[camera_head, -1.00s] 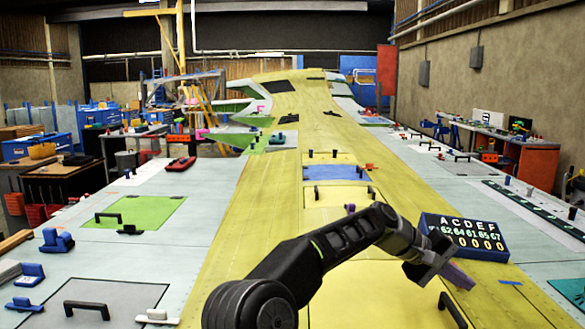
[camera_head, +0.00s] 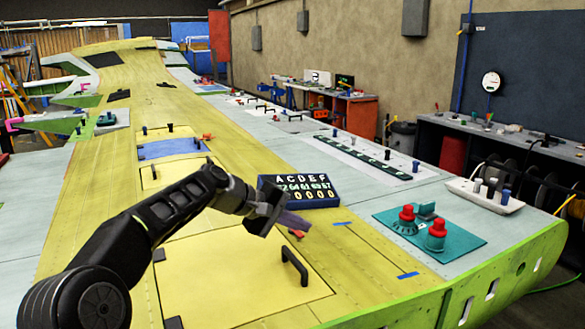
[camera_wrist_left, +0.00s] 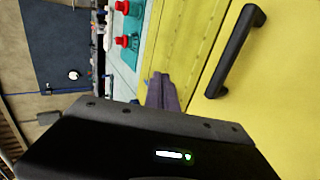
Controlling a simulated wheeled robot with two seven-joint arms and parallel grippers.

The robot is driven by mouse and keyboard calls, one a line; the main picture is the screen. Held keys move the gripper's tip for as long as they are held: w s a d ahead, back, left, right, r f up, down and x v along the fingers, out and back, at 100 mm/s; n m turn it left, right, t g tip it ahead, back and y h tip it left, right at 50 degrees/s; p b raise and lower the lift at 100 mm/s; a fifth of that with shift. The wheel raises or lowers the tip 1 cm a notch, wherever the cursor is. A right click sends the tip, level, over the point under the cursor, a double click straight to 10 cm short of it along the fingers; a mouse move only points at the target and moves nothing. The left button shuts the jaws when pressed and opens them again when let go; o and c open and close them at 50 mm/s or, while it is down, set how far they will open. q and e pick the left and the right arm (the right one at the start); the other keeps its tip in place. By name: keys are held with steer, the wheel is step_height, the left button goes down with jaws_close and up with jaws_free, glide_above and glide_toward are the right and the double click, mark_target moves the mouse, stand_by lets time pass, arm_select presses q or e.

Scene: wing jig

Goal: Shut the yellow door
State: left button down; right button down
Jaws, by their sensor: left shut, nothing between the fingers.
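The yellow door (camera_head: 225,270) is a panel in the yellow wing surface, with a black bar handle (camera_head: 294,266) near its right edge and dark hinges (camera_head: 159,255) on its left. It looks almost flat with the skin; I cannot tell whether it is fully flush. A small red piece (camera_head: 296,234) lies near its far right corner. My left gripper (camera_head: 292,221) is shut and empty, above and beyond the handle, apart from it. In the left wrist view its purple-grey fingers (camera_wrist_left: 164,92) are together, with the handle (camera_wrist_left: 237,52) to their right. My right gripper is not in view.
A dark blue number display box (camera_head: 299,191) stands just beyond my left gripper. A teal plate (camera_head: 430,233) with red knobs lies to the right. A blue panel (camera_head: 174,149) with knobs is farther up the wing. The green wing edge (camera_head: 480,285) runs along the right front.

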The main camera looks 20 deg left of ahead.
arm_select(q)
step_height(320, 180, up, 12)
steer(key=p, duration=0.1)
steer(key=shift+w+d+f, duration=0.15)
steer(key=shift+w+d, duration=0.2)
